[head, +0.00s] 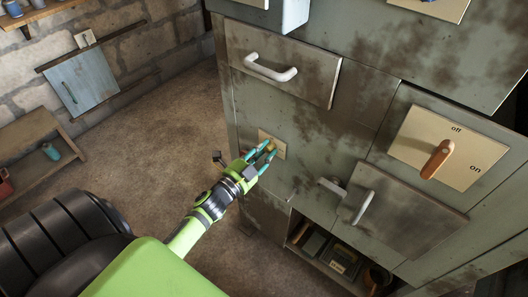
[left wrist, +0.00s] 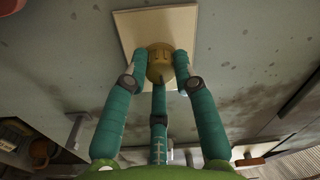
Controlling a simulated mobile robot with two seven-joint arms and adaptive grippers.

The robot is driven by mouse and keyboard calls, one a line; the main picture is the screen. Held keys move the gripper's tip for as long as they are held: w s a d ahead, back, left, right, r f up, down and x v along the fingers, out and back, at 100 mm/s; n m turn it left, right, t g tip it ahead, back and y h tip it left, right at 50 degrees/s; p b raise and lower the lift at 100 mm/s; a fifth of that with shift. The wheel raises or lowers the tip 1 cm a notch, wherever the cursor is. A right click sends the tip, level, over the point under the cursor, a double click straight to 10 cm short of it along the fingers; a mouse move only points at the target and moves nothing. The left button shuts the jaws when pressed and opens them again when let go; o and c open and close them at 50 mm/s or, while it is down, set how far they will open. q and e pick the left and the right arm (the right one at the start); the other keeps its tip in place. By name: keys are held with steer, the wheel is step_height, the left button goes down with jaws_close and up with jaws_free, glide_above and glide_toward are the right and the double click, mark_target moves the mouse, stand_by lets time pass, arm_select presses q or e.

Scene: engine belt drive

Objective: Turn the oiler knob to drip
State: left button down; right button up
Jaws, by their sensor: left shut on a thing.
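The oiler knob (left wrist: 160,62) is a round, brass-coloured knob on a cream plate (left wrist: 150,22) fixed to the cabinet front. It also shows small in the head view (head: 271,148), on its plate (head: 281,153). My left gripper (head: 264,152) reaches it from the lower left. In the left wrist view the teal fingers (left wrist: 160,78) close around the knob from both sides, with a third finger below. The gripper is shut on the knob. Plate markings and the knob's exact setting are too small or hidden to read. My right gripper is in neither view.
An on/off panel with an orange lever (head: 437,158) is at the right. A drawer with a white handle (head: 270,68) is above the knob. A metal door (head: 405,215) stands proud at lower right, above an open shelf (head: 330,258). Floor (head: 165,125) to the left is clear.

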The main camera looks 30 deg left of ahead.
arm_select(q)
steer(key=shift+r+m, duration=0.15)
steer(key=shift+m, duration=0.85)
steer(key=c, duration=1)
jaws_free()
steer(key=shift+d, duration=0.1)
steer(key=shift+s, duration=0.15)
steer(key=s, duration=0.7)
steer(key=s+a, duration=0.1)
steer(key=s, duration=0.3)
steer(key=shift+s+f, duration=0.25)
steer(key=shift+s, duration=0.05)
